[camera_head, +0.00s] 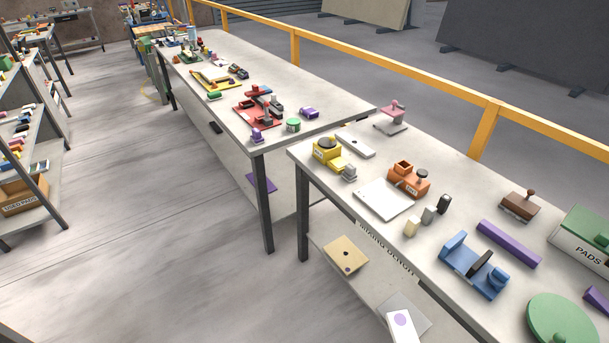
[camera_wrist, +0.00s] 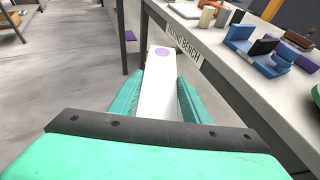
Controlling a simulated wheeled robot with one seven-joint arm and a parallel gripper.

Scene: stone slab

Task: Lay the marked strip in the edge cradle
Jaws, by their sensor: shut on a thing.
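The marked strip (camera_wrist: 160,72) is white with a round purple spot near its far end. My gripper (camera_wrist: 161,84) has its two teal fingers closed on the strip's sides, and the spotted end sticks out beyond them. In the head view the strip's spotted end (camera_head: 401,333) shows at the bottom edge, in front of the bench's near side, and my gripper is out of that picture. A blue fixture (camera_head: 458,264) with raised ends and a dark upright piece stands on the bench near its front edge; it may be the edge cradle. It also shows in the wrist view (camera_wrist: 238,47).
The bench (camera_head: 345,200) holds a purple bar (camera_head: 509,243), an orange block (camera_head: 408,185), a white plate (camera_head: 383,199) and a green disc (camera_head: 560,322). A lower shelf carries a tan plate (camera_head: 340,250). A yellow rail (camera_head: 490,125) runs behind.

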